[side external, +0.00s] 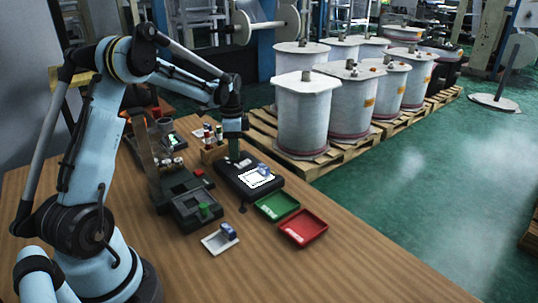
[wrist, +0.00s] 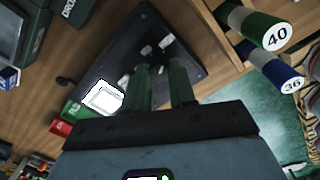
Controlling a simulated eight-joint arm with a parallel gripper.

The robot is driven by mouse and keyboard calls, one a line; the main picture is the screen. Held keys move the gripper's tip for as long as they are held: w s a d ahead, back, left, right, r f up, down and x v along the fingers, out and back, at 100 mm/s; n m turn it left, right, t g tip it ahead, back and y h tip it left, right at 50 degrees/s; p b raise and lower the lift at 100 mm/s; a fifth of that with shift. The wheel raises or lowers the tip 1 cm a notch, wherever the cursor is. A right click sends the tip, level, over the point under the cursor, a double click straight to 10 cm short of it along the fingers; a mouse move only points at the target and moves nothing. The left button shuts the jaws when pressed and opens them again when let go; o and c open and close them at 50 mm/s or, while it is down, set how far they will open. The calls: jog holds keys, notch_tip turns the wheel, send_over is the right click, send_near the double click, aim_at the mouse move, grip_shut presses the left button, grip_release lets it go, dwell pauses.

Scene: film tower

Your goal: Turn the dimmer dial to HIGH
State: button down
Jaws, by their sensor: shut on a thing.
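The black light box (side external: 232,184) lies on the wooden table, with a glowing white panel (side external: 250,181) at its front. It also shows in the wrist view (wrist: 195,72), with its lit panel (wrist: 102,97) to the left of my fingers and small pale label plates (wrist: 146,49) beyond them. My gripper (side external: 235,157) points down at the back part of the box. In the wrist view its two green fingers (wrist: 163,66) stand close together with a narrow gap, shut on the dimmer dial. The dial is hidden by the fingers, so its setting cannot be read.
A wooden rack (side external: 213,154) of canisters stands close behind my gripper. Green (side external: 277,206) and red (side external: 303,228) trays lie at the front right. A dark device (side external: 196,212) is to the left, a white pad (side external: 212,245) before it. The table's near right is clear.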

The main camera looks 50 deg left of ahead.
dwell(0.3)
jog(key=c, duration=0.9)
grip_release()
notch_tip(320, 180, up, 12)
jog(key=shift+a+r, duration=0.1)
jog(key=shift+a, duration=0.05)
jog(key=s+d+r+n+t+y, duration=0.1)
jog(key=s+d+n+t, duration=0.1)
jog(key=d, duration=0.5)
jog(key=s+d+r+n+t, duration=0.1)
jog(key=s+d+r, duration=0.1)
jog(key=d, duration=0.5)
jog(key=s+d+f+n+t, duration=0.1)
jog(key=s+d+f, duration=0.1)
jog(key=d, duration=0.1)
jog(key=s+d+f+n+t, duration=0.1)
jog(key=s+d+t, duration=0.1)
jog(key=s+d, duration=0.1)
jog(key=s+d+f+n+t, duration=0.1)
jog(key=s+d+f, duration=0.1)
jog(key=s+d, duration=0.1)
jog(key=shift+d+f+n+h, duration=0.3)
jog(key=shift+d+n, duration=0.1)
